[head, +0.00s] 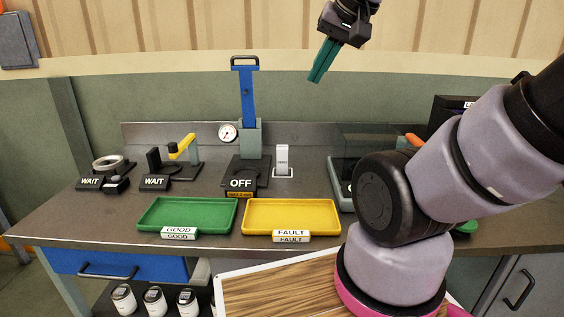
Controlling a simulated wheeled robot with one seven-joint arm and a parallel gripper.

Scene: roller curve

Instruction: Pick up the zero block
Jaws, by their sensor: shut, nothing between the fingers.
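My gripper (315,78) hangs high above the back of the bench, its teal fingers shut with nothing between them. It points down and to the left, well apart from everything on the bench. No part carries a readable "zero" mark, so I cannot tell for sure which thing is the zero block. A small pale upright block (282,159) stands on a light base, right of the blue-handled press (247,100). A round metal part (108,164) sits in the left fixture, behind a WAIT sign (90,184).
A green GOOD tray (160,203) and a yellow FAULT tray (325,228) lie empty along the front. A second WAIT fixture (190,150) has a yellow lever. A dial gauge (228,132) is beside the press. My arm hides much of the bench's right side.

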